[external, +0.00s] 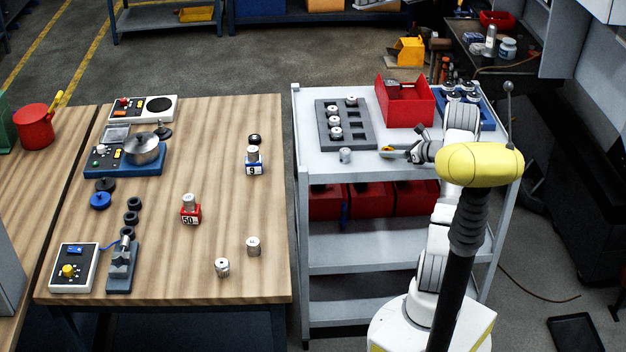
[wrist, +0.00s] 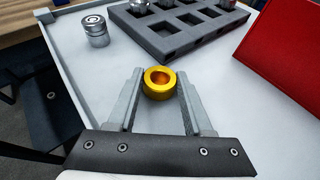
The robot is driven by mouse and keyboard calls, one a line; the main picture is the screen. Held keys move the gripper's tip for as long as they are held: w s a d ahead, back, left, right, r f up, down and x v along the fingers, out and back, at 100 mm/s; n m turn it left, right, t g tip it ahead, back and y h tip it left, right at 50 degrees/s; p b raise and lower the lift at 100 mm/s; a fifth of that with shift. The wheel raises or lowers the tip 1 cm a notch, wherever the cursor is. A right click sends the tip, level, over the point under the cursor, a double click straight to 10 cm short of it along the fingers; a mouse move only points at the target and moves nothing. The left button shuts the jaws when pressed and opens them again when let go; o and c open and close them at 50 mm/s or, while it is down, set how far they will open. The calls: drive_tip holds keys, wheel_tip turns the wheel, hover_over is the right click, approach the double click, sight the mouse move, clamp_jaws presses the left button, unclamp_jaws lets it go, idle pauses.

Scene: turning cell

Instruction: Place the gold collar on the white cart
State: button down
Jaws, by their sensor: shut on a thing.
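The gold collar (wrist: 159,83) is a short ring with a round hole, between the tips of my gripper (wrist: 160,94) in the wrist view. Both fingers touch its sides, and the gripper is shut on it. In the external view the collar (external: 385,149) is a small gold spot at the end of my gripper (external: 388,151), over the top of the white cart (external: 310,170). The cart top (wrist: 90,85) lies directly below the collar in the wrist view. I cannot tell whether the collar touches that surface.
A silver cylinder (external: 345,155) stands on the cart left of the gripper. A grey slotted tray (external: 362,134) with several silver parts lies behind it. A red bin (external: 405,105) and a blue tray (external: 486,118) stand farther back.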

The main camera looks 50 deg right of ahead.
drive_tip(key=shift+f, duration=0.15)
drive_tip(key=shift+c, duration=1.5)
unclamp_jaws()
drive_tip(key=shift+r, duration=0.2)
drive_tip(key=shift+s+r, duration=0.15)
drive_tip(key=p+v, duration=0.1)
drive_tip(key=v, duration=1)
drive_tip(key=shift+s, duration=0.4)
